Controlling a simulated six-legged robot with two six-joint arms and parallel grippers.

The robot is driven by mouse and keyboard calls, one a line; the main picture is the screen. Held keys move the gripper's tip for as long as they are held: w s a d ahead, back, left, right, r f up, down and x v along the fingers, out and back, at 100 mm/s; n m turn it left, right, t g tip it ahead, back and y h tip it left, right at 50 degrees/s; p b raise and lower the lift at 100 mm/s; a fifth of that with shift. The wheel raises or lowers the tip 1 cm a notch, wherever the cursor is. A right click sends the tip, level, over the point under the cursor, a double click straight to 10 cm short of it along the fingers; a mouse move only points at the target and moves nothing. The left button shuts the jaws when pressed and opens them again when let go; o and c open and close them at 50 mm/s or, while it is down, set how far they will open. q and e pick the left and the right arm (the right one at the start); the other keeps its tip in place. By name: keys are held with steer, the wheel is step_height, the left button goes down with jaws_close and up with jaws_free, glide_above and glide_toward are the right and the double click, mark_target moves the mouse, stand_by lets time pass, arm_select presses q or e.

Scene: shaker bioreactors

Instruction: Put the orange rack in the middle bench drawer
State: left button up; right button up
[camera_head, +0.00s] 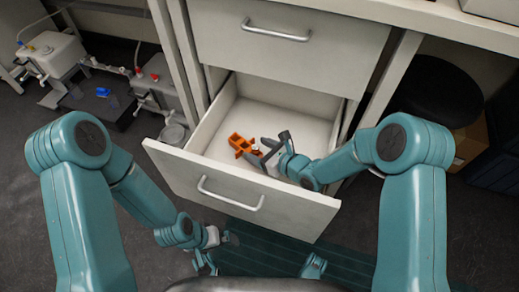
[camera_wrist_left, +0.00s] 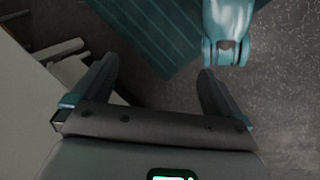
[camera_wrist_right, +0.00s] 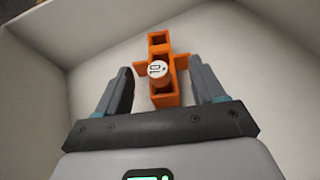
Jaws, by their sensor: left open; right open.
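The orange rack (camera_head: 240,143) lies inside the open drawer (camera_head: 216,145), near the drawer's left side. It also shows in the right wrist view (camera_wrist_right: 164,95), resting on the pale drawer floor with a white-capped tube (camera_wrist_right: 157,70) in it. My right gripper (camera_head: 268,149) is inside the drawer next to the rack. In the right wrist view its open fingers stand on either side of the rack's near end, with gaps visible. My left gripper (camera_wrist_left: 158,82) is open and empty, low in front of the drawer in the head view.
A closed drawer (camera_head: 285,45) is above the open one. Bottles and tubing (camera_head: 60,55) stand on the left. A dark round stool seat (camera_head: 437,95) and a cardboard box (camera_head: 470,140) are at the right. The drawer's right floor is bare.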

steer(key=r+p+v, duration=0.1)
steer(key=p+v, duration=0.2)
steer(key=v, duration=0.4)
steer(key=shift+d, duration=0.15)
steer(key=shift+s+r, duration=0.1)
steer(key=shift+r, duration=0.05)
